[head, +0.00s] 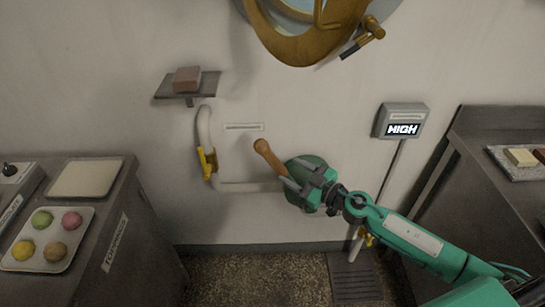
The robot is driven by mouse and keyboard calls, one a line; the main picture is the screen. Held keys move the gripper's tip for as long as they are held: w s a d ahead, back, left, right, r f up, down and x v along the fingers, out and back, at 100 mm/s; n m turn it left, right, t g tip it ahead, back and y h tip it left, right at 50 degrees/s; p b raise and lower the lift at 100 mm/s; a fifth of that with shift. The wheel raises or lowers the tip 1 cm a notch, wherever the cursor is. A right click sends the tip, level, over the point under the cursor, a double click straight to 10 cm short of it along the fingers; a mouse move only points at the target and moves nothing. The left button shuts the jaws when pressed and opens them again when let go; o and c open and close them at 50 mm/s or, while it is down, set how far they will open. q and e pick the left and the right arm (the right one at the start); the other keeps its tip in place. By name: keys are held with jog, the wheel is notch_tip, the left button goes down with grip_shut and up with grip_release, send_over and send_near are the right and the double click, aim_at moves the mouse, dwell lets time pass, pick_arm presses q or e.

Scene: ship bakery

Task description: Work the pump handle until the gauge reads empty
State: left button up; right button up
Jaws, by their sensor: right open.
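The pump handle (268,157) has a wooden grip that slants up and to the left. The green pump body (304,167) is on a pipe low against the wall, partly hidden by my right gripper. My right gripper (290,187) is open in front of the pump body, just below the handle's lower end; I cannot tell whether it touches the handle. The gauge (402,121) is a grey box on the wall to the right, and its display reads HIGH. My left gripper is not in view.
A white pipe with a yellow valve (207,163) runs left of the pump. A small shelf (206,86) holds a brown block. Counters stand on both sides, the left with a tray (14,262) of colored buns. A round brass-rimmed porthole (300,48) is above. A floor grate (352,280) lies below.

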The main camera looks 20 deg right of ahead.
aim_at(277, 162)
jog(key=p+x, duration=0.1)
jog(key=x, duration=0.6)
jog(key=shift+w+a, duration=0.2)
jog(key=shift+w, duration=0.2)
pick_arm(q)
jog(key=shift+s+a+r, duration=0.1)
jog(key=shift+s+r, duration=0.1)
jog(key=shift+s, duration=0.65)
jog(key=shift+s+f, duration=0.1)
pick_arm(e)
grip_shut()
